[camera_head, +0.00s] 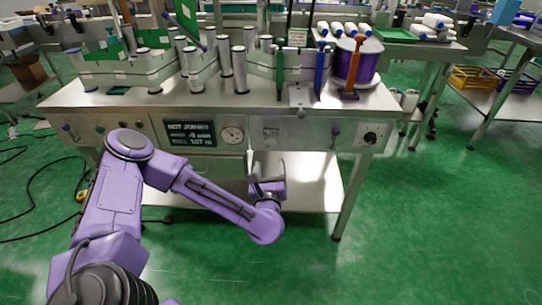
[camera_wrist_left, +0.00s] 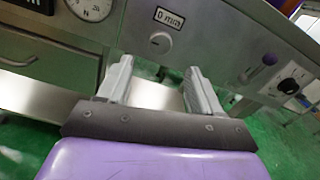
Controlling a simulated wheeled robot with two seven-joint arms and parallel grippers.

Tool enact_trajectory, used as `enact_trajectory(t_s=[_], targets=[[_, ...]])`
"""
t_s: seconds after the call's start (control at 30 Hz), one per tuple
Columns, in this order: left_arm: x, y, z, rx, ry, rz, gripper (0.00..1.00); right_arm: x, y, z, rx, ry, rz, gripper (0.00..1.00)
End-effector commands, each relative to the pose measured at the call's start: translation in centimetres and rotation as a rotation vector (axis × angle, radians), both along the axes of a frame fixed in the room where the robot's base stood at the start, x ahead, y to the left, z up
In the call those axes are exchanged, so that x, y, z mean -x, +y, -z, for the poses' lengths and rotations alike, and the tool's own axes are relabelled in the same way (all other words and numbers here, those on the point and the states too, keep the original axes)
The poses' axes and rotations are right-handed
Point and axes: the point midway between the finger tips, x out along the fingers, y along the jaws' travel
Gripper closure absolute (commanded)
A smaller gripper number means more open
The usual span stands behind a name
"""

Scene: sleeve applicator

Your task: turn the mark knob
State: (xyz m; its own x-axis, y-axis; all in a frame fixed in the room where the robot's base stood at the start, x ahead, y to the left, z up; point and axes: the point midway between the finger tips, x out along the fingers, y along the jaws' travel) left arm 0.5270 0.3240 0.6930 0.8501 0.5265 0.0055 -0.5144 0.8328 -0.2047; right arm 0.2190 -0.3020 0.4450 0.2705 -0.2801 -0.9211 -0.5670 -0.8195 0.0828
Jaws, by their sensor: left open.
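The front panel of the machine (camera_head: 300,135) carries several controls, and no label reading "mark" is legible. A small round grey knob (camera_wrist_left: 160,43) sits below a "0 mm" label (camera_wrist_left: 169,18). A black dial with a white scale (camera_head: 370,138) is at the panel's right end; it also shows in the left wrist view (camera_wrist_left: 288,86). My left gripper (camera_wrist_left: 158,68) is open and empty, its two fingers pointing at the panel just below the grey knob, apart from it. In the head view its wrist stands before the panel and its fingers are mostly hidden. My right gripper is not in view.
A purple-tipped lever (camera_head: 335,131) lies between the "0 mm" label and the black dial. A round gauge (camera_head: 232,133) and a dark display (camera_head: 189,133) are left of the label. A purple spool (camera_head: 368,62) and metal rollers stand on top. Green floor is free at right.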

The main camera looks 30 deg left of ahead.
Motion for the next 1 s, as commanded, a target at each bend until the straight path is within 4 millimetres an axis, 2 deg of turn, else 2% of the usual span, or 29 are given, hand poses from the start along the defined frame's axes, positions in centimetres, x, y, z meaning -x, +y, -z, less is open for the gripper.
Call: enact_trajectory(t_s=[0.2,0.33,0.5,0.7,0.73,0.9,1.0], targets=[[-4.2,2.6,-0.1,-0.005,0.005,-0.001,0.35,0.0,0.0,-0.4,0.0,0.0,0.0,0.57],[-6.1,3.8,0.0,-0.005,0.007,0.001,0.35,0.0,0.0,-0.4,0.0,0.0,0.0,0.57],[-7.2,4.3,0.0,-0.004,0.008,0.003,0.35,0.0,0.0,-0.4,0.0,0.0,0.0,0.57],[-7.2,4.3,0.0,-0.004,0.009,0.004,0.35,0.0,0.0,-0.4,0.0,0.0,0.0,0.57],[-7.2,4.3,0.0,-0.004,0.009,0.004,0.38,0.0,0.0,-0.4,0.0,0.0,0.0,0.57],[-7.2,4.3,0.0,-0.005,0.009,0.004,0.91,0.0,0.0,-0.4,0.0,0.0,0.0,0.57],[-7.2,4.3,0.0,-0.005,0.009,0.004,0.91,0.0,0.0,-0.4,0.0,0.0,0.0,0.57]])
